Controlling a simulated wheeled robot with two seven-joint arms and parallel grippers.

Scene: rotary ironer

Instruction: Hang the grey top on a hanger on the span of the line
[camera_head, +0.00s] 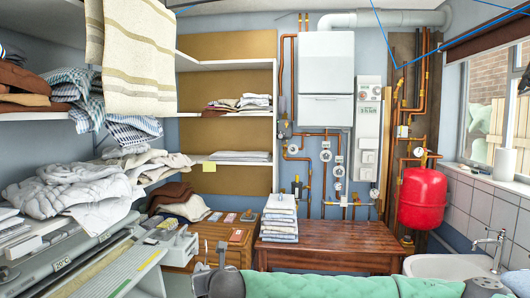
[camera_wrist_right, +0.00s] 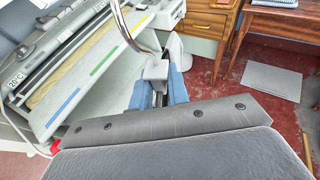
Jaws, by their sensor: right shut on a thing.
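A curved metal hook (camera_wrist_right: 128,28) rises from a light grey block (camera_wrist_right: 155,70) above the bar. My right gripper (camera_wrist_right: 157,90) has its blue fingers closed around the hanger just under the hook. The thin blue line (camera_head: 382,30) runs at the upper right, meeting in a corner near the pipes. My left gripper is out of view.
A cream striped towel (camera_head: 138,55) hangs high at the left. The ironer (camera_wrist_right: 75,80) stands left in the wrist view. A mint-green padded thing (camera_head: 350,286) crosses the bottom of the head view. A wooden table (camera_head: 330,240) holds folded linen (camera_head: 280,218). A red tank (camera_head: 422,198) stands right.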

